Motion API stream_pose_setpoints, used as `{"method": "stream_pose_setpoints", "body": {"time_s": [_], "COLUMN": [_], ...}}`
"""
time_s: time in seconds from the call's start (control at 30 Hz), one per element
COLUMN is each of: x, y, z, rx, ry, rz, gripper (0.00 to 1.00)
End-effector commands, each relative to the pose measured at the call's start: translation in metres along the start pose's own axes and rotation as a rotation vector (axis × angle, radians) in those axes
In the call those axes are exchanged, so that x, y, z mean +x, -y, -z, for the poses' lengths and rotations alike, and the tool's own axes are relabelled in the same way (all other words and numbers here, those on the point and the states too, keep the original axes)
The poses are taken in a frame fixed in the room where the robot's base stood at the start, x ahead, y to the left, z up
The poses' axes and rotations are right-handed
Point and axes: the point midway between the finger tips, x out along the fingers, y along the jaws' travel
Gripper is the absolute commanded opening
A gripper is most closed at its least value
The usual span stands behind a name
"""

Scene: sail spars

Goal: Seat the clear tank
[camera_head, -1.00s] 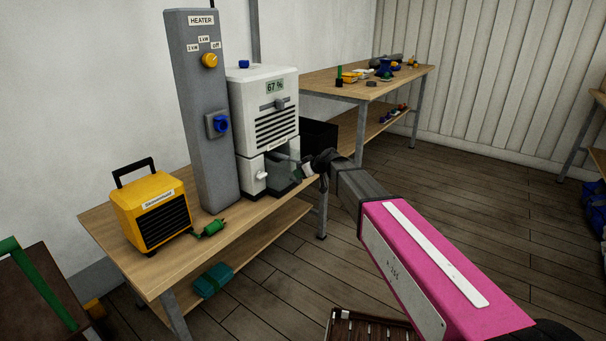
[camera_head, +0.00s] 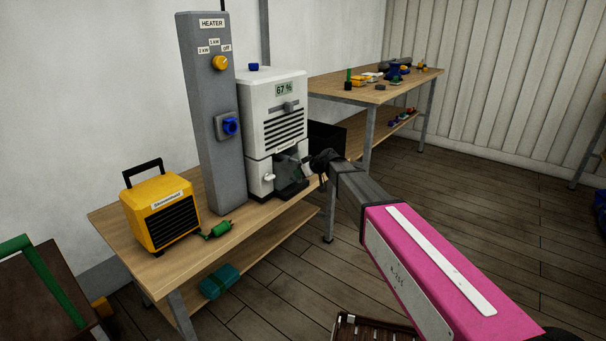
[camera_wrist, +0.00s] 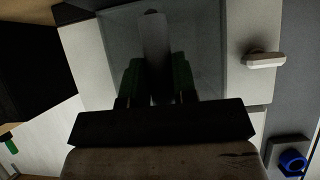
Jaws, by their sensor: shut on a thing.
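The clear tank (camera_head: 292,180) is a see-through grey box low in the front of the white dehumidifier (camera_head: 276,110). It sits at least partly inside the lower bay; how deep it is cannot be told. My gripper (camera_head: 306,168) is at the tank's front face. In the wrist view, the green-sided fingers of my gripper (camera_wrist: 157,80) are shut on the upright grey handle of the tank (camera_wrist: 205,45). The tank's front fills the middle, between the white sides of the machine. The tank's back and floor are hidden.
A pale latch (camera_wrist: 265,60) projects beside the bay. The grey heater post (camera_head: 212,120) with a blue socket stands left of the machine, and a yellow heater (camera_head: 160,212) further left. A black box (camera_head: 326,138) is behind.

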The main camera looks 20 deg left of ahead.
Motion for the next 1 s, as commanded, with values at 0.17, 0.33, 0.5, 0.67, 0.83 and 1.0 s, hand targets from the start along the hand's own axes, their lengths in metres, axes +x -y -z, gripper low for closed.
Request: {"method": "stream_pose_setpoints", "body": {"time_s": [0.17,0.33,0.5,0.67,0.83,1.0], "x": [0.007,0.013,0.019,0.022,0.022,0.022], "y": [-0.001,-0.001,-0.001,0.0,0.0,0.0], "z": [0.005,0.009,0.013,0.016,0.015,0.015], "rx": [0.0,0.0,0.0,0.001,0.001,0.0], "ry": [-0.001,-0.002,-0.002,-0.002,-0.001,-0.001], "rz": [-0.001,-0.001,-0.001,-0.001,-0.001,0.0], "gripper": [0.0,0.0,0.0,0.0,0.56,0.56]}}
